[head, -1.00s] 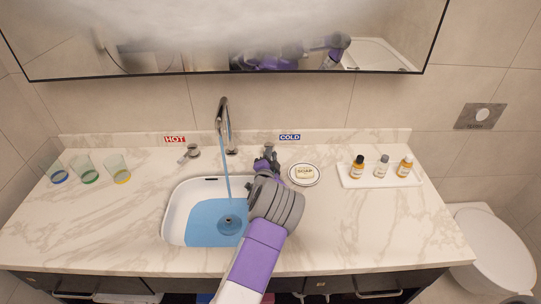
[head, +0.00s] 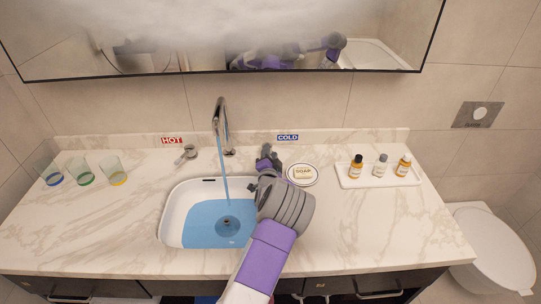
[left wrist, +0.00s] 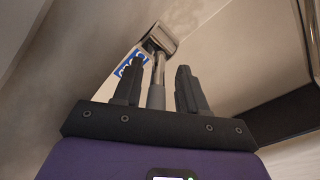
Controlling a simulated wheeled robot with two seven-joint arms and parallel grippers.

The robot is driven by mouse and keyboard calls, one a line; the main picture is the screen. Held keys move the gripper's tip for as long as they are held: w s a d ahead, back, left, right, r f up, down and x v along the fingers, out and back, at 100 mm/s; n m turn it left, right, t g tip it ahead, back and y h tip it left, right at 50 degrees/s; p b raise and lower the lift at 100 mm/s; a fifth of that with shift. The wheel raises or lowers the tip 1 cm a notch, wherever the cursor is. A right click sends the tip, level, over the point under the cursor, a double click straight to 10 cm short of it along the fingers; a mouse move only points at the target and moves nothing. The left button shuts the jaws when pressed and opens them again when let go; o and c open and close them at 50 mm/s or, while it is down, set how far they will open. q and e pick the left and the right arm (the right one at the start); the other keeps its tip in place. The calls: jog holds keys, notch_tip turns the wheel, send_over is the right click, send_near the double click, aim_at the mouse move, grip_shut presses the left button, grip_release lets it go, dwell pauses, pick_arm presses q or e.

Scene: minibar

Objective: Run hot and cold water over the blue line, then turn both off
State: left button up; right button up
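The chrome faucet (head: 222,125) pours a stream of water (head: 224,165) into the white sink (head: 175,205), where blue water (head: 205,220) stands around the drain. I cannot make out a separate blue line. The hot handle (head: 187,153) is on the left, below the red HOT label (head: 172,140). My left gripper (head: 268,160) is at the cold handle, below the blue COLD label (head: 287,137), and largely hides it. In the left wrist view the fingers are apart, with the chrome cold handle (left wrist: 157,78) showing between them, gaps on both sides. My right gripper is out of view.
A soap dish (head: 316,181) is just right of my left gripper. A white tray (head: 378,183) with small bottles is farther right. Several glasses (head: 79,169) stand at the left. The mirror (head: 390,35) hangs above; the counter's right end (head: 400,235) is clear.

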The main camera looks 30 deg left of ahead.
pick_arm(q)
jog(key=shift+s+f, duration=0.1)
jog(key=p+v, duration=0.1)
jog(key=v, duration=0.6)
jog(key=shift+s, duration=0.2)
jog(key=shift+d, duration=0.15)
